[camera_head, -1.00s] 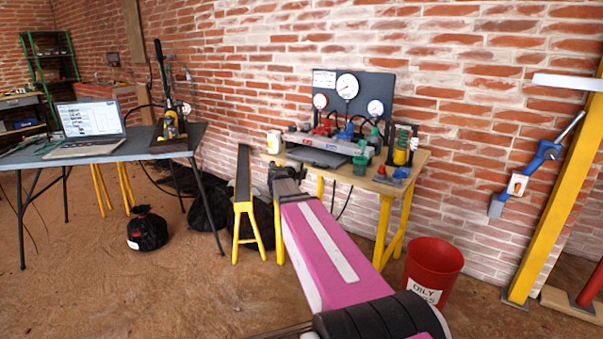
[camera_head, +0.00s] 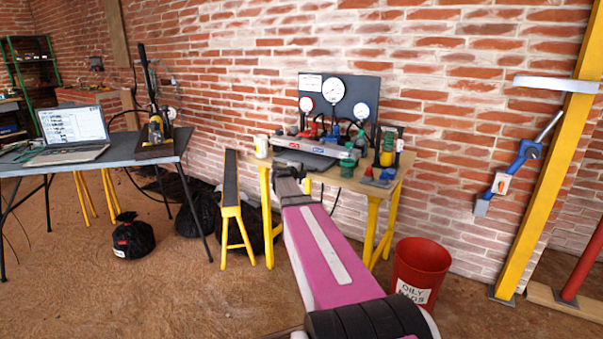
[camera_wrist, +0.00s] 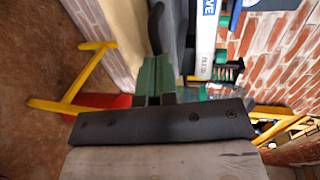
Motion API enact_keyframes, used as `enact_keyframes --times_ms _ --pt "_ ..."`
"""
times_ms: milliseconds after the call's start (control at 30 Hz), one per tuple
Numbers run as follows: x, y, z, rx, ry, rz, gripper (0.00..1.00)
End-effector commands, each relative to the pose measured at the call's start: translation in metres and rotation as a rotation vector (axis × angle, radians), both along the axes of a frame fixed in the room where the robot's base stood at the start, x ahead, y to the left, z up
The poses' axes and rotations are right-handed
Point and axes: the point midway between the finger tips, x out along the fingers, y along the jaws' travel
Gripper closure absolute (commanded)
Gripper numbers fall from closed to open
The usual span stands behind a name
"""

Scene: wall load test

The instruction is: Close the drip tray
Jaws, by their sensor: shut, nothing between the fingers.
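The drip tray (camera_head: 318,162) is a flat dark tray under the front of the grey gauge manifold (camera_head: 312,146) on the wooden bench. Part of it is hidden behind my arm in the head view, so how far it sticks out is hard to tell. My gripper (camera_head: 284,168) is at the bench's front left, close to the tray; whether it touches is unclear. In the wrist view my gripper (camera_wrist: 155,75) is shut and empty, pointing toward a dark strip beside the pale manifold (camera_wrist: 205,45).
A white mug (camera_head: 261,146) stands at the bench's left. Green containers (camera_head: 347,167) and small blue and red items stand at the right. A yellow-legged trestle (camera_head: 231,200) is left of my arm, and a red bucket (camera_head: 420,270) is on the floor right.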

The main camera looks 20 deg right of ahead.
Motion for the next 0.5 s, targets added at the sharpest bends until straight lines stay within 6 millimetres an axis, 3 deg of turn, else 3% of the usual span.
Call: enact_keyframes --times_ms 167,400,500 --pt "0.005 -0.005 0.000 0.000 0.000 -0.001 1.00" --pt "0.025 -0.031 0.000 0.000 -0.001 -0.001 1.00" --pt "0.024 -0.031 0.000 0.000 0.000 0.000 1.00"
